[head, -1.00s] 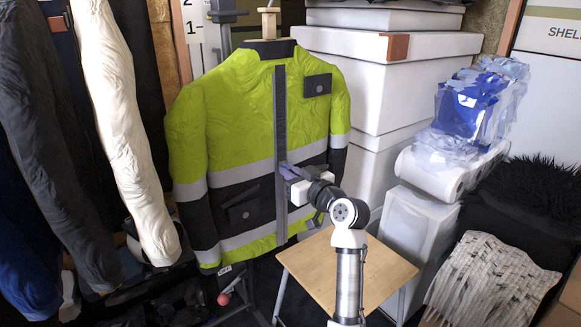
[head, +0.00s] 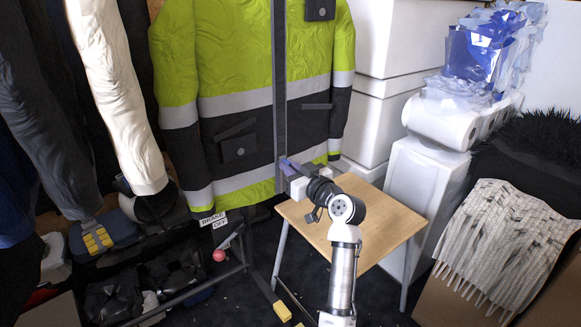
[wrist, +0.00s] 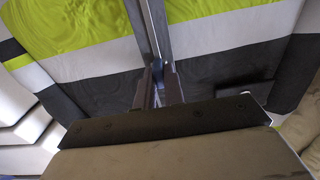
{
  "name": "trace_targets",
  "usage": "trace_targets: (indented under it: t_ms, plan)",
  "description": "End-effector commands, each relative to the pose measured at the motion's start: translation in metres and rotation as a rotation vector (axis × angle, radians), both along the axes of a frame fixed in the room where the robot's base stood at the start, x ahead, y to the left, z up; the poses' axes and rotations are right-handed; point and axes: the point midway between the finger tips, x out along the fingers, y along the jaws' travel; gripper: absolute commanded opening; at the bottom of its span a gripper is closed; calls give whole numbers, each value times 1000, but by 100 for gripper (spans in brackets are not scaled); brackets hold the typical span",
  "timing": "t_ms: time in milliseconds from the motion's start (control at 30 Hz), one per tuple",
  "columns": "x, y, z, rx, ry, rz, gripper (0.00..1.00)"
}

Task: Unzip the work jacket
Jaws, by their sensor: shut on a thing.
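The work jacket (head: 235,75) hangs upright, lime yellow and dark with grey bands; its collar is out of the head view. A grey zip strip (head: 279,90) runs down its front. My gripper (head: 286,166) is at this strip near the jacket's lower grey band. In the wrist view, my gripper (wrist: 158,82) is shut on a small bluish piece at the strip, apparently the zip pull (wrist: 158,70). The fingers mostly hide it. The grey strip also shows above the fingers (wrist: 150,35). I cannot tell whether the zip's two sides are parted.
A small wooden table (head: 375,225) stands below my arm, close to the jacket's right side. White boxes (head: 385,125) and paper rolls (head: 445,120) are at the right. Other garments (head: 115,90) hang at the left. A low rail (head: 200,285) is below the jacket.

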Motion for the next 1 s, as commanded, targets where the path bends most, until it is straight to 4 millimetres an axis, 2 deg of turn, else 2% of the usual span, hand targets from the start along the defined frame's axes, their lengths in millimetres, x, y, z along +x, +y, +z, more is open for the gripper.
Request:
trace_targets:
  t_ms: [233,267,433,1000]
  plan:
    - [0,-1,-5,-1,9,-1,0]
    - [0,-1,-5,-1,9,-1,12]
    - [0,-1,-4,0,7,-1,33]
    - [1,2,-2,0,4,0,33]
